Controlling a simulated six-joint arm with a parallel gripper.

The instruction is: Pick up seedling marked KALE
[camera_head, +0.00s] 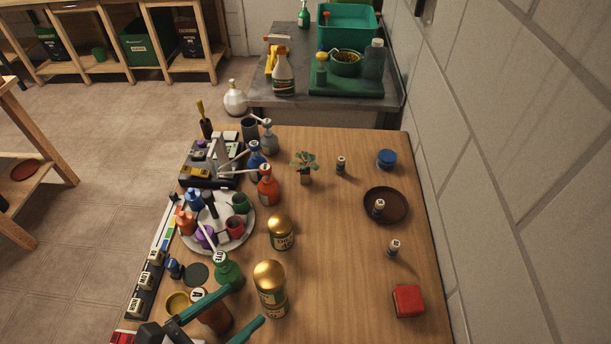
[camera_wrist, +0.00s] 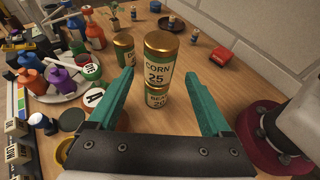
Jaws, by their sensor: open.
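A small green leafy seedling (camera_head: 304,160) stands upright in a small dark pot near the middle of the wooden table. It also shows small at the top of the wrist view (camera_wrist: 115,20). No KALE marking can be read on it in either view. My gripper (camera_head: 247,302) is at the near edge of the table, well short of the seedling. In the wrist view its two teal fingers (camera_wrist: 157,73) are spread apart with nothing gripped. Beyond them stands a gold-topped can marked CORN 25 (camera_wrist: 158,68), stacked on a can marked BEAN (camera_wrist: 157,98).
Another gold-topped can (camera_head: 281,240) stands between my gripper and the seedling. An orange-red bottle (camera_head: 268,190) is close left of the seedling. A crowded white round tray (camera_head: 247,224) lies left. Small vials, a brown saucer (camera_head: 385,219) and a red block (camera_head: 408,301) are right.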

